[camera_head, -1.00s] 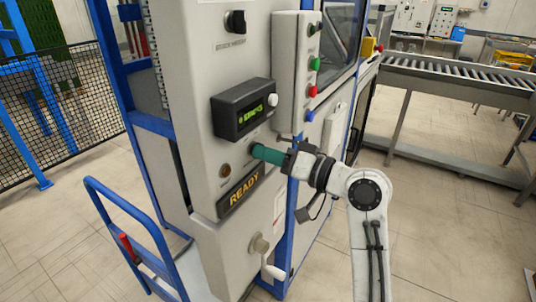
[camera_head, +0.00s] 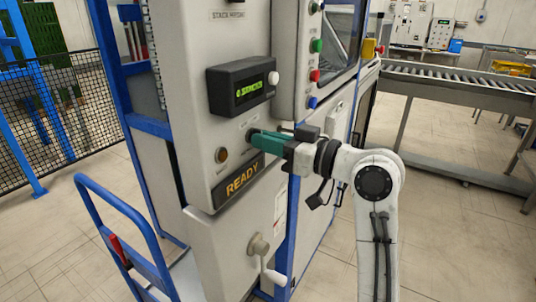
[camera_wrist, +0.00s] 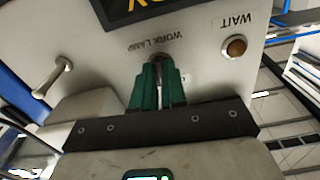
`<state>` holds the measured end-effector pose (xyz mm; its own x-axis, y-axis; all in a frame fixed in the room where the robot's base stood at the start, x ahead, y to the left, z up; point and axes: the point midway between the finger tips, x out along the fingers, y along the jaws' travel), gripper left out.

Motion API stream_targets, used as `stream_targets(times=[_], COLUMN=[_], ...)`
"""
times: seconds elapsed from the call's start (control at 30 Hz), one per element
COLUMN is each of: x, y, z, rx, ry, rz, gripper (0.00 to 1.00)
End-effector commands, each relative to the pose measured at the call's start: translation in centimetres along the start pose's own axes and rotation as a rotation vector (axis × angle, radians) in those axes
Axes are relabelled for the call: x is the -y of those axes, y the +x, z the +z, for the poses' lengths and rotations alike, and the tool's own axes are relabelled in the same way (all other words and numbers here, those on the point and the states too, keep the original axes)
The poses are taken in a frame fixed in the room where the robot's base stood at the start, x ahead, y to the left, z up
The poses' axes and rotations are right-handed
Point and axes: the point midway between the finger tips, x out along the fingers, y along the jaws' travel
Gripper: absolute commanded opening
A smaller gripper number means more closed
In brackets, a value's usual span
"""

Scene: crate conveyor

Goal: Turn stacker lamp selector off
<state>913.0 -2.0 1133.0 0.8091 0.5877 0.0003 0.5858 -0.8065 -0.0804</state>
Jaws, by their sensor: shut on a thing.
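The lamp selector is on the light grey panel front (camera_head: 200,105), below the black display box. In the wrist view the selector (camera_wrist: 161,60), beside the upside-down label "WORK LAMP" (camera_wrist: 168,39), is mostly hidden by my fingertips. My gripper (camera_head: 255,137) has green fingers, reaches in from the right and is shut on the selector. The wrist view shows both green fingers (camera_wrist: 158,72) against it, one on each side. Which way the selector points is hidden.
An amber round lamp (camera_head: 221,155) and the lit READY sign (camera_head: 243,181) sit close by. The black display box (camera_head: 241,85) with a white knob juts out just above my gripper. A crank handle (camera_head: 262,252) is below. Coloured buttons (camera_head: 315,76) are at right.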

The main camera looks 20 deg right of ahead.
Motion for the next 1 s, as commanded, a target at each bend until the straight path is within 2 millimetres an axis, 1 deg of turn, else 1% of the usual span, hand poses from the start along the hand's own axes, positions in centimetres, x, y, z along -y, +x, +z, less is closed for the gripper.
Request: stream_targets(times=[0.03, 0.4, 0.6, 0.8, 1.0], x=[-0.16, -0.2, -0.21, -0.19, -0.17], y=[-0.08, -0.08, -0.08, -0.06, -0.05], z=[0.56, 0.52, 0.46, 0.32, 0.19], rx=[0.0, 0.001, 0.002, 0.002, 0.002], ry=[-0.045, -0.393, -0.555, -0.675, -0.746], rz=[0.002, 0.002, 0.002, 0.001, 0.001], gripper=[0.0, 0.0, 0.0, 0.0, 0.0])
